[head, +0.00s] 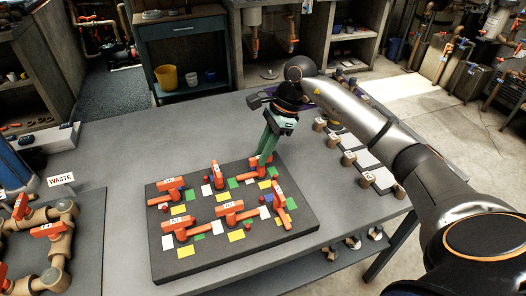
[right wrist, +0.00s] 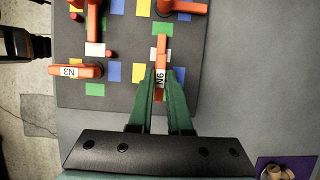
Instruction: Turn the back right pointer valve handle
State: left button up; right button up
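The back right pointer valve handle (head: 243,169) is orange, on the back right corner of the dark board (head: 165,265). In the right wrist view the handle marked N6 (right wrist: 161,52) lies between the green fingers of my right gripper (right wrist: 161,78). The fingers lie close along both its sides with hardly a gap, so the gripper looks shut on it. In the head view my right gripper (head: 265,158) points down at this valve, and its fingers hide part of it. My left gripper is not in view.
Several other orange handles share the board; N3 (right wrist: 76,71) is nearest. A pipe rig (head: 50,228) with a WASTE sign (head: 61,180) stands at left. Pale tan fittings (head: 348,158) line the table's right side. The grey table (head: 200,135) behind the board is mostly clear.

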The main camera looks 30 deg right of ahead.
grip_shut()
jog(key=shift+m, duration=0.4)
jog(key=m+t, duration=0.1)
jog(key=m, duration=0.1)
jog(key=m+t+b, duration=0.1)
jog(key=m, duration=0.1)
jog(key=shift+s+h, duration=0.15)
jog(key=shift+h, duration=0.25)
jog(key=m, duration=0.2)
jog(key=m+t+h+b, duration=0.1)
jog(key=m, duration=0.2)
jog(key=shift+a+h, duration=0.15)
jog(key=shift+h, duration=0.15)
jog(key=m+b, duration=0.1)
jog(key=m, duration=0.1)
jog(key=shift+a+m+h, duration=0.1)
jog(key=shift+m+h, duration=0.2)
jog(key=shift+h, duration=0.1)
jog(key=m+h+b, duration=0.1)
jog(key=m, duration=0.1)
jog(key=shift+m+t, duration=0.3)
jog(key=shift+a+m+h, duration=0.1)
jog(key=shift+m+h, duration=0.5)
jog(key=shift+m, duration=0.8)
